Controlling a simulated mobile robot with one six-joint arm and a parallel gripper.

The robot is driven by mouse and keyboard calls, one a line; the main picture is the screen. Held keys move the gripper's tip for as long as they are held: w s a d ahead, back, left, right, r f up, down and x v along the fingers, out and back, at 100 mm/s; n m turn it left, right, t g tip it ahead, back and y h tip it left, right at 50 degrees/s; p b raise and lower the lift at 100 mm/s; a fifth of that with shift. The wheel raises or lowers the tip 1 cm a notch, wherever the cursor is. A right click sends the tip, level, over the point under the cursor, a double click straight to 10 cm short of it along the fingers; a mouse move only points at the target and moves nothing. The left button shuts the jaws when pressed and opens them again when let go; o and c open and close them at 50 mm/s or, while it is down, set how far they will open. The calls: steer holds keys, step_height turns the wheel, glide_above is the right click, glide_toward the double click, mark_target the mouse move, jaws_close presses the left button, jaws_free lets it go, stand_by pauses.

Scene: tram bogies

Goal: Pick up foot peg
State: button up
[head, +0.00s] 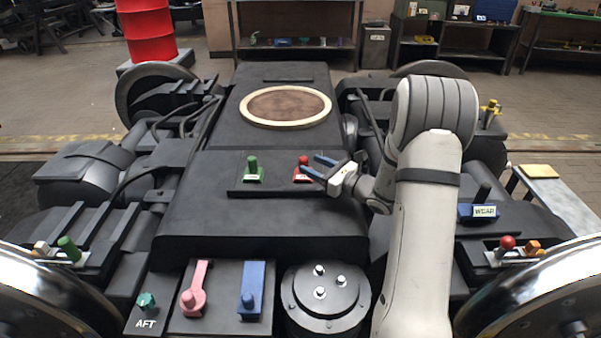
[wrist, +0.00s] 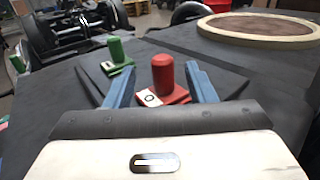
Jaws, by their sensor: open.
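A red peg (head: 303,161) with a rounded top stands upright on a red base with a small white label, on a dark plate on the bogie. A green peg (head: 252,165) stands on a similar green base to its left. My gripper (head: 311,166) is open, with its blue fingers at the red peg. In the wrist view the red peg (wrist: 163,76) stands between the two finger lines, with clearance on both sides. The green peg (wrist: 115,52) is outside the left finger. No label readable here says which is the foot peg.
A round wooden-rimmed disc (head: 285,105) lies behind the plate. In front are a pink lever (head: 194,290), a blue lever (head: 251,289), a teal knob (head: 146,300) marked AFT, and a dark round hub (head: 325,300). A blue WEAR block (head: 478,212) sits right.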

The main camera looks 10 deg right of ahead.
mark_target(303, 160)
steer(key=x, duration=0.2)
steer(key=b+x, duration=0.1)
steer(key=x, duration=0.1)
steer(key=shift+d+f, duration=0.15)
steer(key=shift+f, duration=0.15)
steer(key=shift+w+a+r, duration=0.1)
steer(key=shift+w+a, duration=0.2)
steer(key=shift+w, duration=0.1)
steer(key=shift+c, duration=0.5)
steer(key=c, duration=1)
